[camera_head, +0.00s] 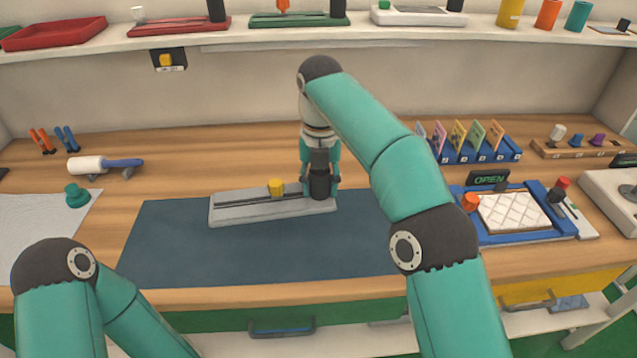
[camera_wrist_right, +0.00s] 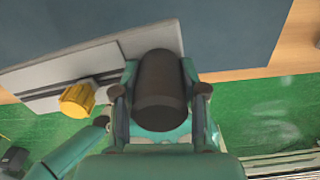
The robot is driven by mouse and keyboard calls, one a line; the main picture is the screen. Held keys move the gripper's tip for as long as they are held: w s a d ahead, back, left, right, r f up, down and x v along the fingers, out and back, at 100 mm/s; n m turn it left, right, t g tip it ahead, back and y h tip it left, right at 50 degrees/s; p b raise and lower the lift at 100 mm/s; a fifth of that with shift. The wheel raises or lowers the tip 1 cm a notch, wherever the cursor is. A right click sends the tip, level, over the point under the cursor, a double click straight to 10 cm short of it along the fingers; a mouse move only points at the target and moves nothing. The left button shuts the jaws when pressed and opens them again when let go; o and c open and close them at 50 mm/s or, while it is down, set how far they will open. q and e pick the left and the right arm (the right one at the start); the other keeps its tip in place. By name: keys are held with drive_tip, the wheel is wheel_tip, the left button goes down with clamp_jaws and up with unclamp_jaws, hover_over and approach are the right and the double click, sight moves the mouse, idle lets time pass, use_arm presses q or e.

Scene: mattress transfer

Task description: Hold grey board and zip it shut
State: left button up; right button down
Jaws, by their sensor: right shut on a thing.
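The grey board (camera_head: 240,214) lies on the dark blue mat (camera_head: 180,255), with a dark slot along its length. A yellow knob (camera_head: 276,187) stands on the slot, a little right of the board's middle. A black upright grip (camera_head: 319,187) stands at the board's right end. My right gripper (camera_head: 321,180) comes down from above and is shut on this black grip. The right wrist view shows the black grip (camera_wrist_right: 159,90) between the fingers, with the yellow knob (camera_wrist_right: 77,100) apart to the left. My left arm shows at lower left; its gripper is out of view.
The mat is clear around the board. A white roller (camera_head: 88,166) and a teal knob (camera_head: 76,194) are at left. A blue frame with a white quilted pad (camera_head: 513,212) is at right, below an OPEN sign (camera_head: 488,179). A shelf (camera_head: 240,37) runs along the back.

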drive_tip(key=shift+f+b, duration=3.6)
drive_tip(key=shift+f, duration=2.25)
